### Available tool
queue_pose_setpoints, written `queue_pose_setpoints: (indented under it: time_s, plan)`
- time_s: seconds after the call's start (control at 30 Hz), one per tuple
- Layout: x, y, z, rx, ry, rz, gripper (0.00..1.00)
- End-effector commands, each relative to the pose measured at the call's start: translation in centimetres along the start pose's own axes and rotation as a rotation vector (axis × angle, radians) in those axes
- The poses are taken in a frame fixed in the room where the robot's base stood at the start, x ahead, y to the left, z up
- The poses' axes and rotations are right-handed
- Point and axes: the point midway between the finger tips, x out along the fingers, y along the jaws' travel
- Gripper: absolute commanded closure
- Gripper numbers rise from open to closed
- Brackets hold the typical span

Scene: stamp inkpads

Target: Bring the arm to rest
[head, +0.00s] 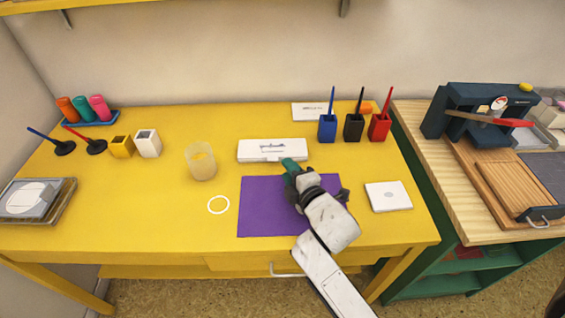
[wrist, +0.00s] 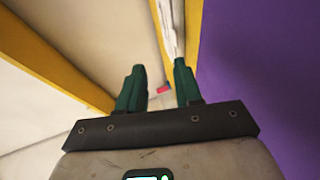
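My gripper (head: 290,164) reaches over the purple mat (head: 258,212) in the head view, its green fingers pointing away toward the front edge of a long white box (head: 262,149). In the wrist view my gripper (wrist: 158,82) has its two green fingers apart, and I see nothing held between them. The purple mat (wrist: 260,60) fills the right side there. I cannot tell whether a fingertip touches the box. My arm comes in from the lower right, over the table's front edge.
The yellow table (head: 130,220) also holds a yellowish cup (head: 201,163), a white ring (head: 218,205) and a white square pad (head: 388,196). Blue (head: 327,130), black (head: 353,128) and red (head: 379,128) holders stand at the back right. The table's front left is mostly clear.

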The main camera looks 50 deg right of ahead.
Motion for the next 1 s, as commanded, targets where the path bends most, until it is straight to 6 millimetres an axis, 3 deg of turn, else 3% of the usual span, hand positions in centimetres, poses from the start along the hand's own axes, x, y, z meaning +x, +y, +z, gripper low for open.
queue_pose_setpoints:
  time_s: [0.23, 1.0]
  plan:
    - [-1.8, 0.0, 0.0, 0.000, 0.000, 0.000, 0.66]
    - [-1.9, 0.0, 0.0, 0.000, 0.000, 0.000, 0.66]
